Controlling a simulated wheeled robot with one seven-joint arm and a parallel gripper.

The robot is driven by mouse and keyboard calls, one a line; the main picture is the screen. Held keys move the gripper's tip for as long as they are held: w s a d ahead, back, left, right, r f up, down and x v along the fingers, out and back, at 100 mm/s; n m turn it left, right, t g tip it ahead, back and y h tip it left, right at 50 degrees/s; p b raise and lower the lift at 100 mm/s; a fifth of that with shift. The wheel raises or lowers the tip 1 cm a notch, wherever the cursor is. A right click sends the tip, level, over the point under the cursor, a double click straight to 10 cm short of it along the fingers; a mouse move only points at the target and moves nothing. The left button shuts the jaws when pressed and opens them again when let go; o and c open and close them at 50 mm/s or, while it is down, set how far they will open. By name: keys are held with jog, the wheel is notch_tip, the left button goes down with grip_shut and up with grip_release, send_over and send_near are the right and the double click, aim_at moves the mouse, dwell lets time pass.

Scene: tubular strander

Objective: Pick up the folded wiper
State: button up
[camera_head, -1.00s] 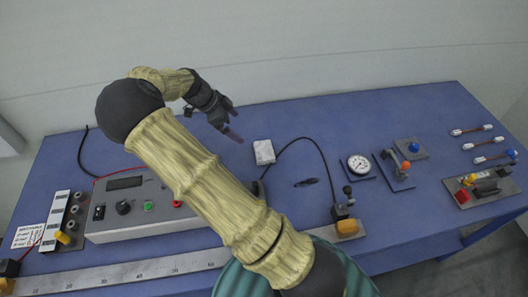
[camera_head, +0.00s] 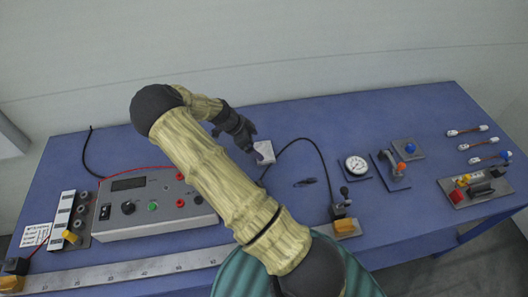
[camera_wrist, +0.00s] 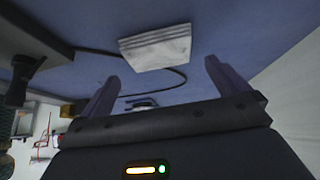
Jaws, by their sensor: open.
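The folded wiper (camera_head: 265,151) is a small white folded cloth lying flat on the blue table, right of the grey control box. In the wrist view the wiper (camera_wrist: 157,47) shows striped fold lines along its surface, and it lies beyond the fingertips, roughly between them. My gripper (camera_head: 255,152) is beside the wiper's left side in the head view and partly overlaps its edge there. In the wrist view my gripper (camera_wrist: 162,70) has its two purple fingers spread apart with nothing between them. I cannot tell the exact height of the fingers above the table.
The grey control box (camera_head: 150,215) stands left of the wiper, partly behind my arm. A black cable (camera_head: 322,155) curves close by on the right. A small dark tool (camera_head: 305,182) lies right of the wiper. A gauge (camera_head: 356,166) stands farther right. The table behind the wiper is clear.

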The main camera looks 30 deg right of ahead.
aim_at(264, 150)
jog(key=shift+p+x, duration=1.5)
jog(key=shift+x, duration=1.15)
jog(key=shift+a, duration=0.1)
jog(key=c, duration=0.7)
